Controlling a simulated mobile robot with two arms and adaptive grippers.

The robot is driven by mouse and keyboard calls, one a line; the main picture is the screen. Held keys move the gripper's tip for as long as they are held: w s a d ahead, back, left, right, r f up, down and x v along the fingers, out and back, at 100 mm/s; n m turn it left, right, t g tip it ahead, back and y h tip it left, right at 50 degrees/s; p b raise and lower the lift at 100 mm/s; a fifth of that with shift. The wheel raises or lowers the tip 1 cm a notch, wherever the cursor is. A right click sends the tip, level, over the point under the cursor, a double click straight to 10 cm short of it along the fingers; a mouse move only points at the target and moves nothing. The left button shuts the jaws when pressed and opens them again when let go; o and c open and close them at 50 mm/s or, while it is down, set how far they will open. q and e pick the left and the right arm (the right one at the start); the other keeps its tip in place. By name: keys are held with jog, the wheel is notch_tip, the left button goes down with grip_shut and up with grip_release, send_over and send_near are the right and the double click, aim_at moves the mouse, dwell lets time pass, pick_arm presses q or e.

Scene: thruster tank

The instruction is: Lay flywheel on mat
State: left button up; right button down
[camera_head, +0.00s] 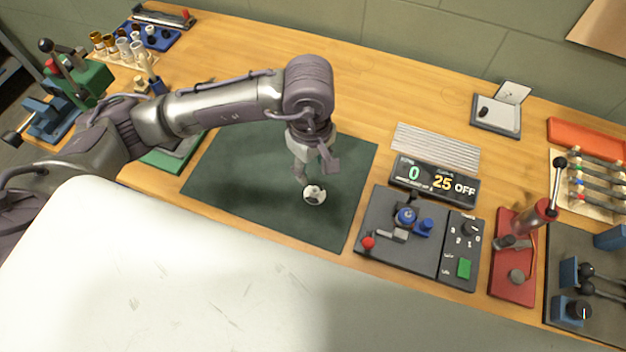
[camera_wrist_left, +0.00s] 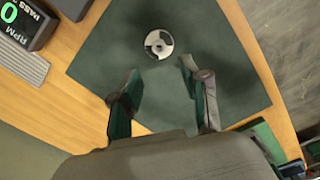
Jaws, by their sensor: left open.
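The flywheel (camera_head: 314,194) is a small silver disc with dark cut-outs. It lies flat on the dark green mat (camera_head: 235,185), right of the mat's middle in the head view. My left gripper (camera_head: 308,172) is just above and behind it, pointing down. In the left wrist view the flywheel (camera_wrist_left: 159,43) lies on the mat (camera_wrist_left: 225,60), ahead of the fingertips and apart from them. The left gripper (camera_wrist_left: 160,80) is open with nothing between its fingers. My right gripper is not in view.
Right of the mat stand a grey test stand (camera_head: 400,235) with a red knob and a display (camera_head: 435,180) reading 0, 25 and OFF. A red press (camera_head: 515,255) is farther right. A green vise-like tool (camera_head: 85,85) is at the left. The mat around the flywheel is clear.

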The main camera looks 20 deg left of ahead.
pick_arm(q)
jog(key=shift+r, duration=1.65)
jog(key=shift+s, duration=0.1)
